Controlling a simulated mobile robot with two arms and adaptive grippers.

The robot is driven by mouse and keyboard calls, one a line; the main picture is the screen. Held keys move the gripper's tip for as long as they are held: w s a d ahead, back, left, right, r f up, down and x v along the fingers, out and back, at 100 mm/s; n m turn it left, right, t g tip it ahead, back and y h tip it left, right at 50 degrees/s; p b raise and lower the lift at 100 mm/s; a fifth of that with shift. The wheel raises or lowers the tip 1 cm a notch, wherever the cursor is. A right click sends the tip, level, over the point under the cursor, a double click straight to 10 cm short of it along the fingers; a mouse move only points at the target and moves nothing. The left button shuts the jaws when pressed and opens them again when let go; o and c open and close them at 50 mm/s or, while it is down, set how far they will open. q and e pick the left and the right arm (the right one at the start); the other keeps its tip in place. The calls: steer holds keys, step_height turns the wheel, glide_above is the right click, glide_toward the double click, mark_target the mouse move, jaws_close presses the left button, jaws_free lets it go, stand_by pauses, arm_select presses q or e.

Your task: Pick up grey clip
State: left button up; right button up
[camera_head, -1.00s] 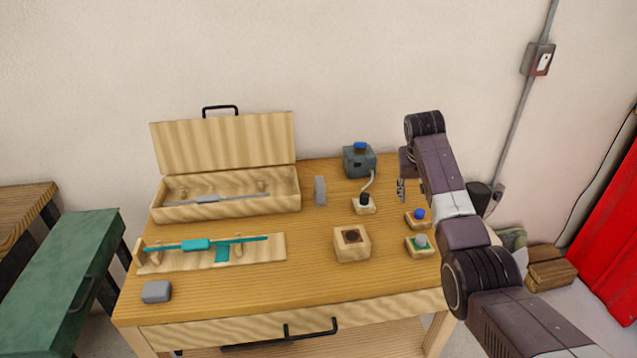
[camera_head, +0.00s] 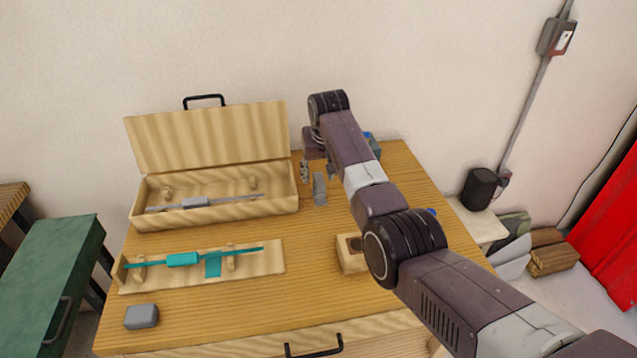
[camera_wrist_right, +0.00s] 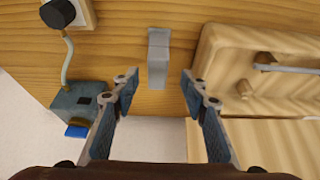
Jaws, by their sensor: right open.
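The grey clip (camera_head: 320,190), a small oblong grey piece, lies on the wooden table just right of the open wooden box. In the right wrist view the clip (camera_wrist_right: 158,62) shows an angled, bracket-like shape and lies centred ahead of the open jaws. My right gripper (camera_head: 318,172) is open and empty at the clip, its fingers to either side in the picture. In the wrist view the gripper's fingertips (camera_wrist_right: 158,82) are apart, with the clip's near end between them; contact cannot be told. My left gripper is out of view.
The open box (camera_head: 215,213) holds a grey rod. A teal rod (camera_head: 183,260) rests on a wooden stand in front. A grey block (camera_head: 141,316) lies front left. A wooden cube (camera_head: 350,258) is partly behind my arm.

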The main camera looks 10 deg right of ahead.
mark_target(319, 178)
steer(key=x, duration=0.2)
steer(key=shift+w+d+f, duration=0.2)
steer(key=shift+w+f, duration=0.15)
steer(key=shift+f, duration=0.15)
steer(key=shift+w+f, duration=0.1)
steer(key=shift+f, duration=0.15)
steer(key=shift+c, duration=0.6)
steer(key=c, duration=1)
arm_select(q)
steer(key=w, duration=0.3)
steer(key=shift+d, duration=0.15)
arm_select(e)
jaws_close()
